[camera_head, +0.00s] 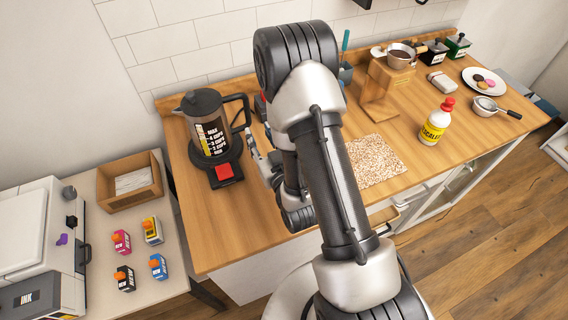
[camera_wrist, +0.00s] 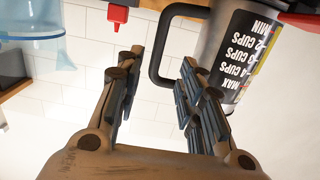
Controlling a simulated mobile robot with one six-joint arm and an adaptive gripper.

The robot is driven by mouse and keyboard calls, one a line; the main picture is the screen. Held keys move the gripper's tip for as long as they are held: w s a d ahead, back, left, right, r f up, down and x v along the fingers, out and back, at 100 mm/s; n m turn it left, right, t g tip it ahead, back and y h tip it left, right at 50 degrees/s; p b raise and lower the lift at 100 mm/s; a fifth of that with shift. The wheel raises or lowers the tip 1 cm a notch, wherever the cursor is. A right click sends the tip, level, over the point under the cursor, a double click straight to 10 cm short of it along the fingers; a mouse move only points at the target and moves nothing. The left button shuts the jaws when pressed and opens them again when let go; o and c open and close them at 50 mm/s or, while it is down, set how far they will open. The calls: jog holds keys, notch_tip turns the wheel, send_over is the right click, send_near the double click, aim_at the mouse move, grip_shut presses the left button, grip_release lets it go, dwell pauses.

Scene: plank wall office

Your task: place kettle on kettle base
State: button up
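The kettle (camera_head: 208,124) is a grey and black jug with cup markings, a dark lid and a black handle. It stands upright over the black kettle base (camera_head: 223,168), which has a red switch at its front. The kettle appears to rest on the base, but its exact seating is hard to tell. My gripper (camera_head: 254,144) is to the right of the kettle, close to the handle. In the wrist view, the kettle (camera_wrist: 232,60) appears upside down. My gripper (camera_wrist: 161,58) is open there, with the handle between its fingertips in the picture; I see no grip.
My arm hides the counter's middle. A wooden stand (camera_head: 380,90) holds a saucepan (camera_head: 399,57). A speckled mat (camera_head: 373,160), a red-capped bottle (camera_head: 436,122), a plate (camera_head: 484,81) and a strainer (camera_head: 486,104) lie right. Bare counter (camera_head: 225,225) shows in front of the base.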

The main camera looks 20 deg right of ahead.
notch_tip(320, 180, up, 10)
jog(key=s+r+g, duration=0.1)
jog(key=s+g, duration=0.1)
jog(key=g, duration=0.4)
jog(key=s+a+r+g, duration=0.1)
jog(key=s+r+g, duration=0.2)
jog(key=s, duration=0.9)
jog(key=s+r+g, duration=0.3)
jog(key=s, duration=1)
jog(key=shift+a+r+g, duration=0.3)
jog(key=shift+a+r, duration=0.1)
jog(key=shift+s, duration=0.1)
